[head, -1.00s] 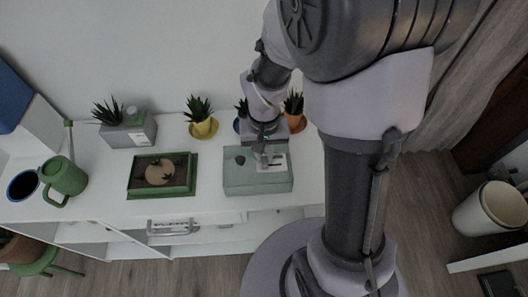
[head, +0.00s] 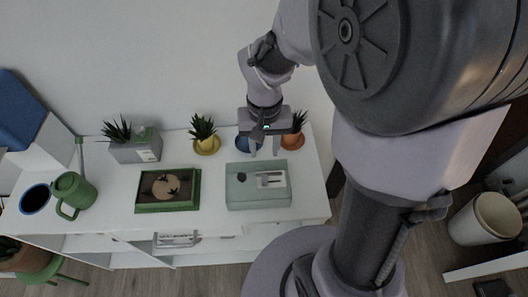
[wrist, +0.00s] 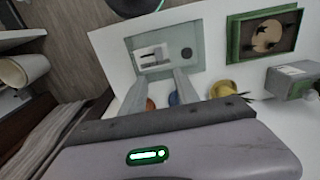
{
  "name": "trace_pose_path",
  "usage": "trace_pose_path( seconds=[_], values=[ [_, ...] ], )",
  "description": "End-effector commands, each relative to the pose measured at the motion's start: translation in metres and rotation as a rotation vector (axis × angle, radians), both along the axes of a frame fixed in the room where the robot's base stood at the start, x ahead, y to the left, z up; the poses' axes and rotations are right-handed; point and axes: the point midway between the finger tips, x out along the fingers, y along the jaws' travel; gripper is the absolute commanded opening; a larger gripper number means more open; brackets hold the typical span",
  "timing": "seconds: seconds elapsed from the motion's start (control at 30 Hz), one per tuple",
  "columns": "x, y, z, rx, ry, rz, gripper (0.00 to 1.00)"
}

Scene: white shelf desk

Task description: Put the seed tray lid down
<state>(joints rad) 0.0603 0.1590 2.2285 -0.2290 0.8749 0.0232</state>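The seed tray lid (head: 240,192), a pale grey-green box shape with a dark round spot and a light slotted piece on top, rests flat on the white desk. It also shows in the wrist view (wrist: 192,38). The green seed tray (head: 148,207), with brown soil, a round tan patch and small dark plants, stands to its left, apart from it. My gripper (head: 264,150) is raised above the desk, over the back side of the lid. Its fingers are apart with nothing held between them, as the wrist view (wrist: 158,88) shows.
Potted plants stand along the back: a yellow pot (head: 206,147), an orange pot (head: 294,141) and a partly hidden blue pot (head: 242,144). A grey planter (head: 143,150) and green watering can (head: 73,192) are farther left. The desk (head: 215,180) is bare between tray and lid.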

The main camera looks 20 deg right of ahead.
Motion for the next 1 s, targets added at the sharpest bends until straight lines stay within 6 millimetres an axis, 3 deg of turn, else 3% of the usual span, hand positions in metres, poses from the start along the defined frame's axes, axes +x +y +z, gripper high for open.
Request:
trace_pose_path(
  seconds=[0.07, 0.17, 0.3, 0.4, 0.57, 0.77, 0.9, 1.0],
  values=[
    [-0.002, 0.002, 0.014, 0.004, -0.022, -0.004, 0.37],
    [-0.018, 0.014, 0.054, 0.030, -0.127, -0.022, 0.37],
    [-0.060, 0.037, 0.112, 0.101, -0.321, -0.052, 0.37],
    [-0.088, 0.050, 0.135, 0.151, -0.430, -0.061, 0.37],
    [-0.107, 0.059, 0.145, 0.189, -0.506, -0.064, 0.37],
    [-0.108, 0.059, 0.146, 0.191, -0.507, -0.065, 0.37],
    [-0.108, 0.059, 0.127, 0.190, -0.507, -0.065, 0.37],
    [-0.107, 0.059, 0.132, 0.190, -0.507, -0.064, 0.37]
  ],
)
